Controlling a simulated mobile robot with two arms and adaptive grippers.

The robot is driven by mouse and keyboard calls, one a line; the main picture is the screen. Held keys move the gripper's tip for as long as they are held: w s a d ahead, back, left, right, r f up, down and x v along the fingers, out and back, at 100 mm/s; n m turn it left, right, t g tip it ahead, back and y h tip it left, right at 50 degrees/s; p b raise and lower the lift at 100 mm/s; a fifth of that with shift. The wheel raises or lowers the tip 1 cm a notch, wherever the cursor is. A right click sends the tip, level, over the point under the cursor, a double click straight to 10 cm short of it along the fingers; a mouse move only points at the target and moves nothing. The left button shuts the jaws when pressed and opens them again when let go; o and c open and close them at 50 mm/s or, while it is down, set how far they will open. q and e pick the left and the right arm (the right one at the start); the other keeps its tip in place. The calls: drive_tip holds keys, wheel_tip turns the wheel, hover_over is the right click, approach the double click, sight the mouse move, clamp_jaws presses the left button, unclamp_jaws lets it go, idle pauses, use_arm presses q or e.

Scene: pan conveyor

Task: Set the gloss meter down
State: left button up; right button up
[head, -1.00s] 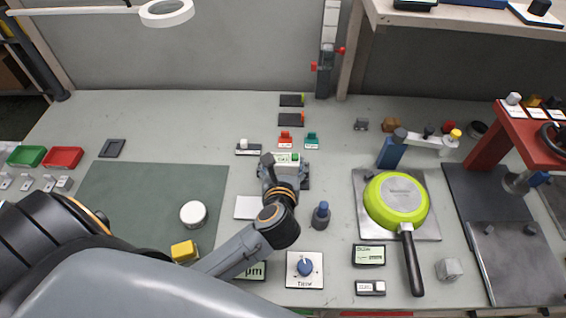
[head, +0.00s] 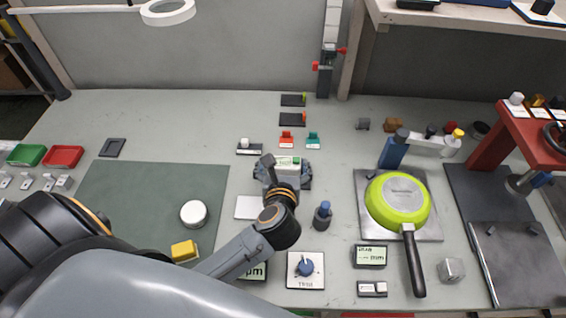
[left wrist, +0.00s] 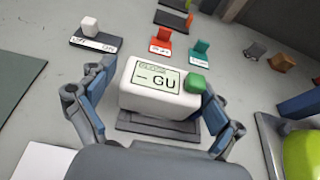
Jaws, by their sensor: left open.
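The gloss meter (left wrist: 157,90) is a white box with a pale green display reading GU and a green button at its right end. It sits upright on a dark grey pad (left wrist: 155,128) in the left wrist view. In the head view the gloss meter (head: 287,163) is partly hidden by my left wrist. My left gripper (left wrist: 152,98) is open, with one finger on each side of the meter. The left finger stands slightly apart from it; the right finger is close beside the green button. In the head view my left gripper (head: 283,170) is over the pad. My right gripper is out of view.
A white-knobbed block (head: 249,147), a red stand (head: 286,144) and a teal stand (head: 313,140) are behind the meter. A blue-topped bottle (head: 323,216) stands right of the wrist, near the green pan (head: 397,198). A white plate (head: 248,207) lies left. The green mat (head: 140,195) has free room.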

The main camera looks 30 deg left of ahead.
use_arm(q)
drive_tip(key=shift+s+d+f, duration=0.2)
drive_tip(key=shift+s+f, duration=0.1)
drive_tip(key=shift+f, duration=0.35)
drive_tip(key=shift+r, duration=0.35)
drive_tip(key=shift+s+d+r+p, duration=0.1)
drive_tip(key=shift+r+p, duration=0.2)
drive_tip(key=shift+p, duration=0.1)
drive_tip(key=v, duration=0.5)
drive_tip(key=b+v, duration=0.1)
drive_tip(key=v, duration=0.4)
drive_tip(key=shift+r, duration=0.3)
drive_tip(key=shift+s+d+r, duration=0.15)
drive_tip(key=shift+s+r, duration=0.25)
drive_tip(key=shift+s, duration=0.2)
